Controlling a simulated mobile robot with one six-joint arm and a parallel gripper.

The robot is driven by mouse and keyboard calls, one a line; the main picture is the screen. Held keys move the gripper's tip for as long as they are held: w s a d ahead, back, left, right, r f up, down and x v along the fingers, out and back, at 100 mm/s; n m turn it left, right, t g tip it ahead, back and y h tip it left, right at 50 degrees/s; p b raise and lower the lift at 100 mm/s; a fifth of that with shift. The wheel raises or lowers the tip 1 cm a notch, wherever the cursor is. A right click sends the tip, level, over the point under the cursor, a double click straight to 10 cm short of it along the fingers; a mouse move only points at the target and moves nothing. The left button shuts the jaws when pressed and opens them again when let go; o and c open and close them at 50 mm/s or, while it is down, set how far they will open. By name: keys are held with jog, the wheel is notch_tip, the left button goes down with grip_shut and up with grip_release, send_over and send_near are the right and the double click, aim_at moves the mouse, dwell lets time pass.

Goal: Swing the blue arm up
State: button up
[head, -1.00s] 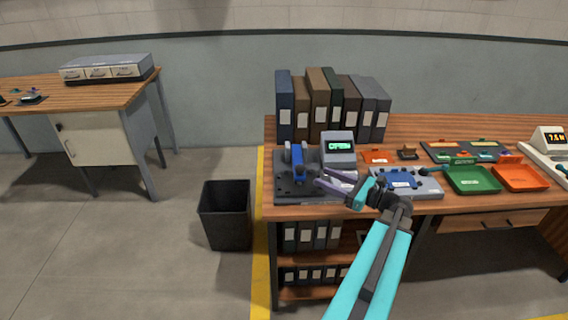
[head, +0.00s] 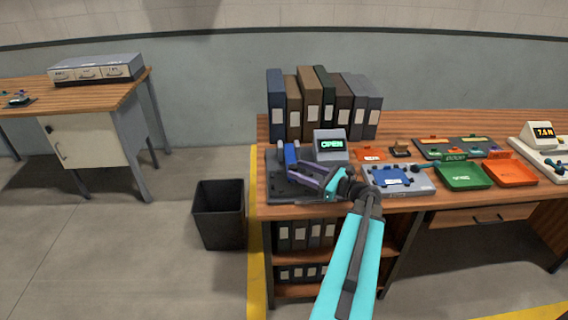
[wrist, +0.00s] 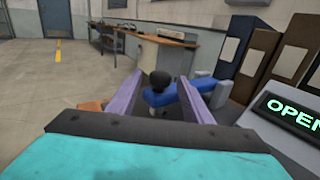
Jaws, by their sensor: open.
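The blue arm (head: 291,156) is on a dark grey fixture (head: 274,187) at the left end of the bench. In the wrist view the blue arm (wrist: 160,95) has a dark round knob (wrist: 160,79) and lies between my two purple fingers. My gripper (head: 297,174) is open, its fingers reaching left over the fixture towards the blue arm. In the wrist view my gripper (wrist: 158,92) has a finger on each side of the blue arm; I cannot tell whether either touches it. A small display (head: 331,145) behind the fixture reads OPEN.
Several binders (head: 320,105) stand behind the fixture. A grey plate with a blue part (head: 392,178) lies to its right, then a green tray (head: 464,176) and an orange tray (head: 513,171). A black bin (head: 219,214) stands on the floor left of the bench.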

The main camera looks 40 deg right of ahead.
aim_at(291, 159)
jog(key=shift+p+x, duration=0.45)
jog(key=shift+x, duration=3.1)
grip_shut()
jog(key=shift+d, duration=0.2)
jog(key=shift+r, duration=0.1)
